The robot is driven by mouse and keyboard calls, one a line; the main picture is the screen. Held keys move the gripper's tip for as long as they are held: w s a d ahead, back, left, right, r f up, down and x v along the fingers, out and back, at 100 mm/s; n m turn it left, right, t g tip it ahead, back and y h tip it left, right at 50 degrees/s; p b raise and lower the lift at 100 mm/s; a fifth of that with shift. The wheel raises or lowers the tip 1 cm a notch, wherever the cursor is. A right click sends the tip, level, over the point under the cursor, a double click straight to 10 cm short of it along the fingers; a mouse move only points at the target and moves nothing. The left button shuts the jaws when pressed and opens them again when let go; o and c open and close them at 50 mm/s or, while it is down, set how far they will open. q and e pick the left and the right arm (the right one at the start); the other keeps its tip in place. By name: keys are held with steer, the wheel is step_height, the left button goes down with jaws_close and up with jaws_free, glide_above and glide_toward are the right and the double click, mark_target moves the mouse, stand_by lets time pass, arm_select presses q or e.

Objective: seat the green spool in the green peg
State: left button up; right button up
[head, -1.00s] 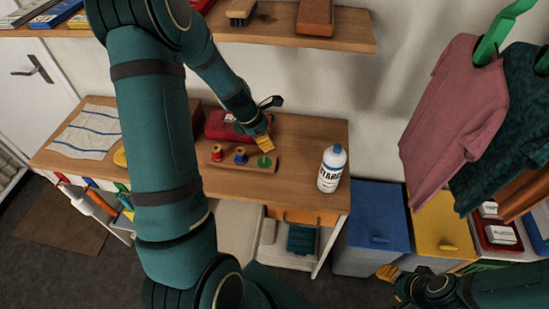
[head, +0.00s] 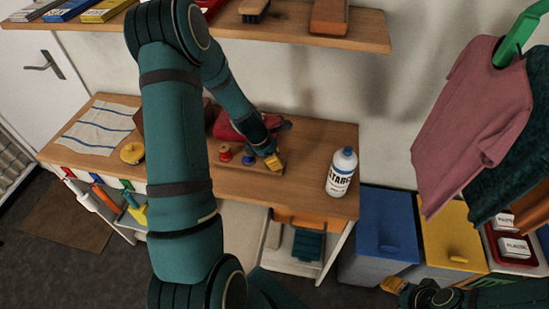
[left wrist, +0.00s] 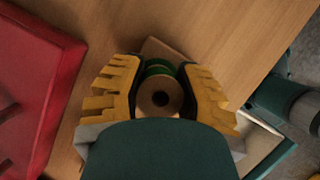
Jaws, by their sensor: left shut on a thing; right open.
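The green spool (left wrist: 160,90), with a pale wooden end and a dark centre hole, is between the yellow fingers of my left gripper (left wrist: 160,92), which is shut on it. In the head view my left gripper (head: 273,163) is low at the right end of the wooden peg board (head: 238,168). It hides the spool and the green peg there, so I cannot tell whether the spool is around the peg. A red spool (head: 225,153) and a blue spool (head: 248,158) stand on the board. My right gripper (head: 394,285) is open, far from the board at lower right.
A white starch bottle (head: 341,172) stands right of the board. A red case (head: 226,127) lies just behind it, and also shows in the left wrist view (left wrist: 35,85). A yellow round object (head: 132,153) and a striped cloth (head: 98,131) are at the left.

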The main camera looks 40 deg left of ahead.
arm_select(q)
steer(key=o, duration=0.9)
steer(key=shift+f, duration=0.15)
steer(key=shift+c, duration=0.2)
steer(key=shift+a+r, duration=0.1)
steer(key=shift+r, duration=0.3)
steer(key=p+v, duration=0.2)
steer(key=v, duration=0.9)
steer(key=shift+r+p, duration=0.3)
steer(key=shift+p, duration=0.1)
steer(key=shift+s, duration=0.1)
